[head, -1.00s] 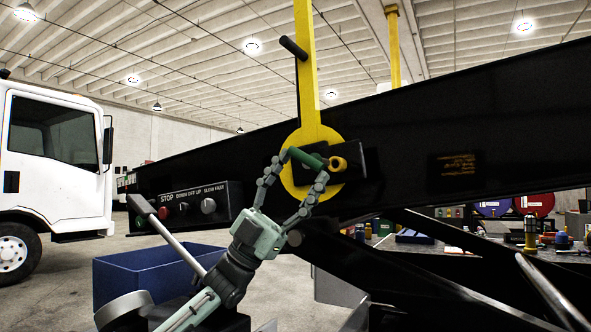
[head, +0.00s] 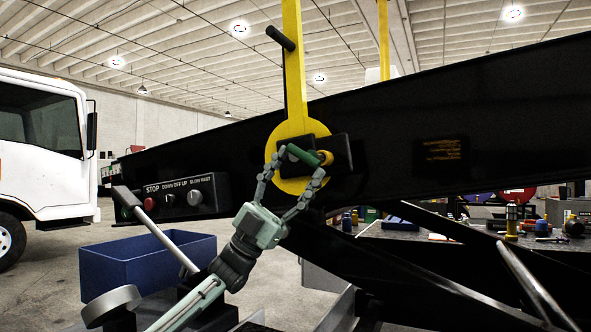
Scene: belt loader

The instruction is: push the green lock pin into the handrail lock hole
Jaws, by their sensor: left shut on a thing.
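The green lock pin (head: 302,155) is held in my left gripper (head: 298,162), whose jointed fingers are closed around it from below. The pin lies tilted slightly down to the right. Its right end meets the small yellow collar (head: 326,157) on the black lock block (head: 341,153). I cannot tell how deep the pin sits, and the hole itself is hidden. The yellow handrail (head: 293,75) stands upright, with its round yellow base plate (head: 290,130) behind the pin. My right gripper is not in view.
The black loader boom (head: 400,110) runs across behind the lock. A control box (head: 208,192) with a red stop button is on the left. A blue bin (head: 130,262) stands on the floor below it. A workbench (head: 385,232) with tools is at the right. A white truck stands far left.

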